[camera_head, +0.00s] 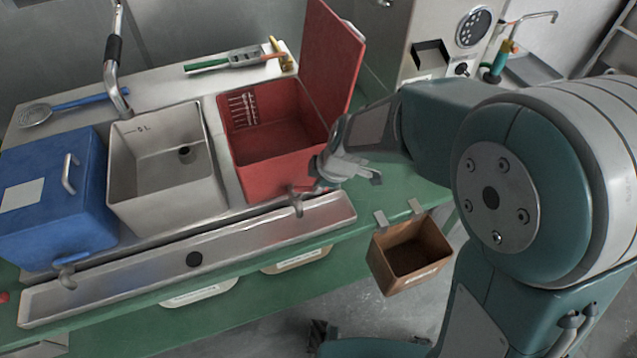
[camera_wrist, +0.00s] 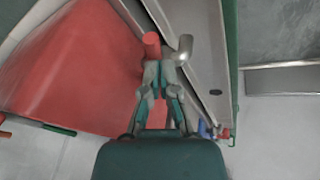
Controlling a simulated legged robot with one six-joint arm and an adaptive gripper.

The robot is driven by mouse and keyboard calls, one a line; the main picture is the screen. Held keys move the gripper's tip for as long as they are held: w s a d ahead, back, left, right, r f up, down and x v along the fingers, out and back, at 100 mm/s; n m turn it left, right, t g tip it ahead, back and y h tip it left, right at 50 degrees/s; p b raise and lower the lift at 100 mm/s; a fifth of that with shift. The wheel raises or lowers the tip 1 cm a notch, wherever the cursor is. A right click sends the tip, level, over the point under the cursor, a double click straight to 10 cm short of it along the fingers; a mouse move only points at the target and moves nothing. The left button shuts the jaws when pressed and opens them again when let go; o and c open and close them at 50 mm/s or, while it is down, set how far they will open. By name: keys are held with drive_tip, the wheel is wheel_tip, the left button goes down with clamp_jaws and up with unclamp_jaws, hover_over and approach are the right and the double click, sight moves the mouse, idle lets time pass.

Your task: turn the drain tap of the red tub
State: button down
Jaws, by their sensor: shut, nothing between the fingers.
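The red tub (camera_head: 275,165) stands open on the bench with its red lid raised at the back right. Its drain tap (camera_head: 297,203) sticks out low on the front, above the metal trough. In the wrist view the tap's metal spout (camera_wrist: 184,48) and a red handle (camera_wrist: 152,40) show just beyond my fingertips. My gripper (camera_head: 322,182) is at the tub's front right corner, close to the tap. It also shows in the wrist view (camera_wrist: 158,72), shut and empty, its tips close to the red handle. I cannot tell whether they touch.
The long metal trough (camera_head: 250,240) runs along the bench front. A grey tub (camera_head: 165,205) and a closed blue tub (camera_head: 60,225) stand to the left. A brown bin (camera_head: 385,262) hangs from the bench edge, below right of my gripper. Tools lie on the back ledge.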

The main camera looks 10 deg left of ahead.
drive_tip(key=w+n+g, duration=0.1)
drive_tip(key=n, duration=0.1)
drive_tip(key=shift+w+n, duration=0.2)
drive_tip(key=shift+n, duration=0.1)
drive_tip(key=shift+w+a, duration=0.15)
drive_tip(key=shift+w, duration=0.2)
idle(0.3)
